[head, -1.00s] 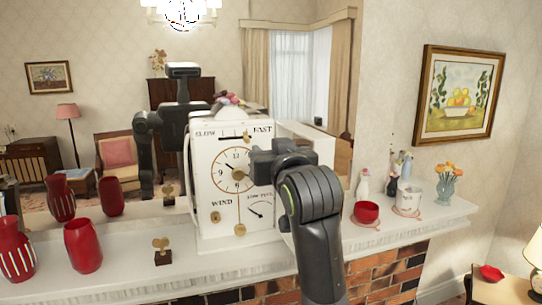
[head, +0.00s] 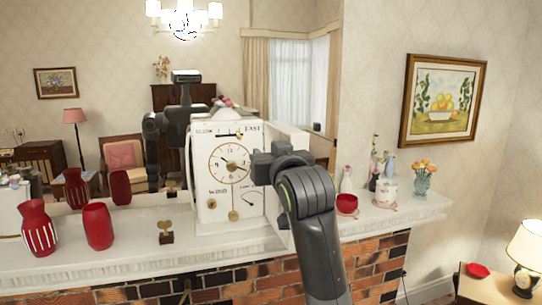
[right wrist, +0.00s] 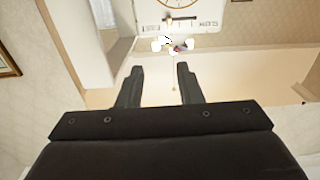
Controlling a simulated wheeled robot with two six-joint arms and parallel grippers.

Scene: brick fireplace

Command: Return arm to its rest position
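My right gripper (head: 264,166) is raised in front of the right part of a white clock (head: 230,180) on the mantel. In the head view its arm hides part of the clock's right side. In the right wrist view the two fingers of my right gripper (right wrist: 159,72) are apart with nothing between them. The clock dial (right wrist: 180,3) shows upside down at the top of that view. I cannot tell the gap between fingers and clock. My left gripper is not in view.
The mantel (head: 110,262) holds two red vases (head: 98,227), a small key on a stand (head: 166,230), a red cup (head: 347,204), a white mug (head: 386,192) and a flower vase (head: 422,184). A mirror behind reflects the room. A lamp (head: 527,245) stands at right.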

